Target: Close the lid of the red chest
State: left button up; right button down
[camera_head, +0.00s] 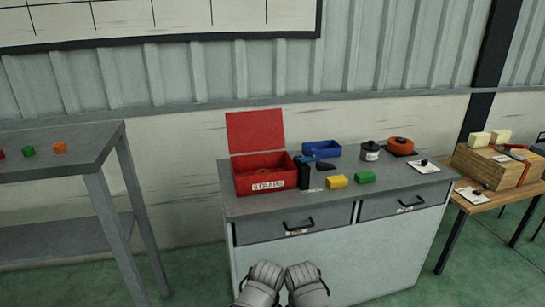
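The red chest (265,183) stands at the left end of the grey cabinet top, with a white label on its front. Its red lid (256,132) is open and stands upright at the back. Something orange-brown lies inside, only partly visible. My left gripper (266,270) and my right gripper (301,271) are side by side at the bottom of the view, in front of the cabinet and below its top. Both are well apart from the chest. Their fingertips are too small to tell open from shut.
A black and blue tool (304,172) stands close to the chest's right side. Yellow (337,181) and green (365,177) blocks, a blue bin (321,149), a dark pot (370,151) and an orange item (400,146) share the cabinet top (400,183). A grey table (80,155) stands left.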

aim_at(258, 131)
jog(key=i+j, duration=0.35)
jog(key=i, duration=0.15)
jog(key=i+j, duration=0.4)
jog(key=i, duration=0.1)
